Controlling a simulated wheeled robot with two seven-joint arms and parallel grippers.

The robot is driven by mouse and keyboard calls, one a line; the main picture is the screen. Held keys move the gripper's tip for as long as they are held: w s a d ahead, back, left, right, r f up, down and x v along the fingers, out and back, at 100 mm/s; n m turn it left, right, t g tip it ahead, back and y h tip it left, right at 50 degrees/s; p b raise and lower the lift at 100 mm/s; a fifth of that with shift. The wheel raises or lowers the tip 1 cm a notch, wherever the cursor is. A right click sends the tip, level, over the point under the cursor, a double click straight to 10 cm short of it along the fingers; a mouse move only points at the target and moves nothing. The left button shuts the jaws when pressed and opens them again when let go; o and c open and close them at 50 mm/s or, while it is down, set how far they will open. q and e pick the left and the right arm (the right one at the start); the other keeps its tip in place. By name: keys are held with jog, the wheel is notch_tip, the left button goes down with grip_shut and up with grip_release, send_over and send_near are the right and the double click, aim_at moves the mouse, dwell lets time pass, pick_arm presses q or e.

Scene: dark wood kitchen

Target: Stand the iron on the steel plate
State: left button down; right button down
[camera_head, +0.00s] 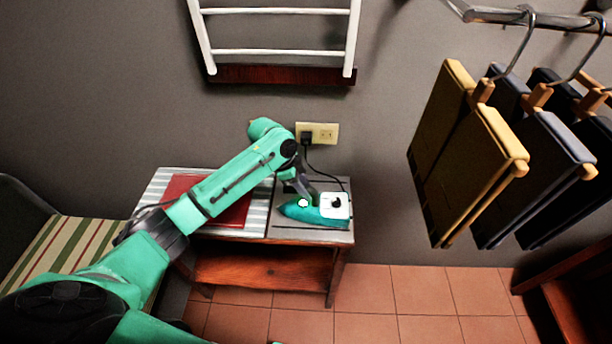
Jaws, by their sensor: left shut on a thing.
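A teal and white iron (326,216) is at the right end of a small wooden table, over a grey steel plate (284,232). Its pointed end faces left and its white end faces right. A black cord runs from it up to a wall outlet. My left arm reaches in from the left, and its gripper (303,198) is shut on the iron. The fingertips are small and partly hidden against it. I cannot tell whether the iron touches the plate. My right gripper is not in view.
A red folded cloth (190,188) lies on a striped cover (158,188) left of the plate. Folded trousers (462,155) hang from a rail at the right. A white rack (278,52) is on the wall above. A striped seat (68,245) stands at the left. Tiled floor (420,300) is clear.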

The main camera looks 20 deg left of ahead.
pick_arm(q)
jog(key=shift+w, duration=0.15)
jog(key=c, duration=0.6)
grip_release()
jog(key=shift+s, duration=0.2)
jog(key=b+v, duration=0.2)
jog(key=v, duration=1)
